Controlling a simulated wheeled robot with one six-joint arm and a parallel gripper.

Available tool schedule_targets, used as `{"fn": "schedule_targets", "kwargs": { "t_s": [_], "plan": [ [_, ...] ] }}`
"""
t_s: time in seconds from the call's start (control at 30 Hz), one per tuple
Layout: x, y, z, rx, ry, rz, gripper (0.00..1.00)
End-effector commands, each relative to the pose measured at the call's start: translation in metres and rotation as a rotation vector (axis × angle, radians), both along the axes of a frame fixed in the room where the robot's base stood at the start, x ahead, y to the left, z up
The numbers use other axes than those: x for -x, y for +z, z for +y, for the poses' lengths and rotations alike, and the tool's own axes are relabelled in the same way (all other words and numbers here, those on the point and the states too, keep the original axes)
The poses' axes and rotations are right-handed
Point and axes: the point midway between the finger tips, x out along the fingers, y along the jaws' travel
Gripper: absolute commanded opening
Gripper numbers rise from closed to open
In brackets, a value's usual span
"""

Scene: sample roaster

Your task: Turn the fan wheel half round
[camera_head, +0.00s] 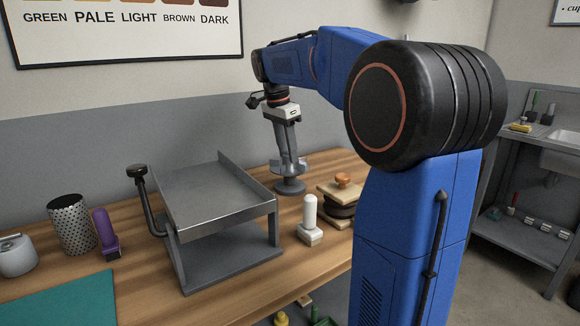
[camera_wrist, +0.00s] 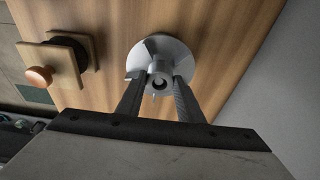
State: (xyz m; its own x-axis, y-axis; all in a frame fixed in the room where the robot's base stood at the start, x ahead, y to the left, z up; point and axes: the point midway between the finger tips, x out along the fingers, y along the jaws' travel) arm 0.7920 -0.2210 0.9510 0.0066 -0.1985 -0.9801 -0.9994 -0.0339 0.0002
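The fan wheel (camera_wrist: 181,50) is a grey disc with raised vanes and a round hub, seen from above in the wrist view. In the head view the wheel (camera_head: 300,166) sits on a dark round base at the back of the wooden bench. My gripper (camera_wrist: 158,80) points down at it, with one finger on each side of the hub. The fingers stand apart, and the hub shows between their tips. I cannot tell whether they press on it. In the head view my gripper (camera_head: 287,158) hides part of the wheel.
A wooden block with an orange knob (camera_head: 343,180) stands right of the wheel, and a white-handled tool (camera_head: 310,212) nearer. A grey metal stand (camera_head: 215,195) with a black-knobbed lever (camera_head: 150,205) is at left. A purple tool (camera_head: 105,235) and perforated cylinder (camera_head: 72,225) stand farther left.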

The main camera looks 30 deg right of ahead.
Motion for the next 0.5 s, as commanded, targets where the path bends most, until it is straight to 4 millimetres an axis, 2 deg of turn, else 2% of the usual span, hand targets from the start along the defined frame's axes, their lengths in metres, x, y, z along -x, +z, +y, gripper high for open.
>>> {"fn": "schedule_targets", "kwargs": {
  "t_s": [0.5],
  "plan": [
    [-0.0001,-0.0002,0.0001,0.0,-0.001,0.0,0.16]
  ]
}}
